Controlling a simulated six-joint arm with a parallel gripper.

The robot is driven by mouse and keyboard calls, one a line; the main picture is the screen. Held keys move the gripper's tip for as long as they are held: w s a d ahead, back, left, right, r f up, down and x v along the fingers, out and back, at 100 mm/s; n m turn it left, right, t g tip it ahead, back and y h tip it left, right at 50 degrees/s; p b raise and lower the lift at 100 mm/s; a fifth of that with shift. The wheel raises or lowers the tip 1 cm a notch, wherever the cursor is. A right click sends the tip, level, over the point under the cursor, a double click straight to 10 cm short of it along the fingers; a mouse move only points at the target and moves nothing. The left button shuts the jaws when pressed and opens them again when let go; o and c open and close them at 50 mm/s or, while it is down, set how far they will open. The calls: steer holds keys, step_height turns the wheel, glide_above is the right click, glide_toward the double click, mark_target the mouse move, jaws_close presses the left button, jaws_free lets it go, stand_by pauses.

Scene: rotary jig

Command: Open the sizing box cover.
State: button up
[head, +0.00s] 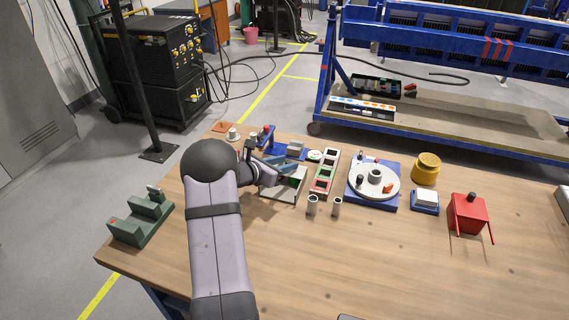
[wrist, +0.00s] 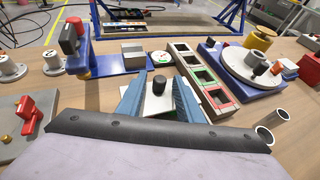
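The sizing box (head: 283,190) looks like a low grey box on the wooden table, left of the coloured-pocket strip. In the wrist view a pale plate (wrist: 157,108), which seems to be its cover, carries a dark knob (wrist: 160,84). My gripper (wrist: 160,80) is open, with its blue fingers on either side of the knob and a gap showing; I cannot tell how far above the plate the fingertips are. In the head view my gripper (head: 280,163) is over the box and hides part of it, so the cover's state is unclear there.
Close right are the pocket strip (head: 325,172) and two upright metal tubes (head: 312,205). Behind is a blue-based press (wrist: 85,50) with a dial (wrist: 160,57). Farther right is a rotary table (head: 384,183). A green stepped block (head: 141,221) stands far left. The front table is mostly clear.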

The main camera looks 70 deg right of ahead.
jaws_close()
steer(key=shift+a+f+b, duration=0.1)
steer(key=shift+a+b, duration=0.2)
steer(key=shift+a, duration=0.05)
steer(key=a+b, duration=0.2)
steer(key=a, duration=0.3)
steer(key=shift+a, duration=0.15)
steer(key=shift+o, duration=1)
jaws_free()
steer(key=b+v, duration=0.1)
steer(key=v, duration=0.6)
steer(key=shift+a+r, duration=0.15)
steer(key=shift+r, duration=0.1)
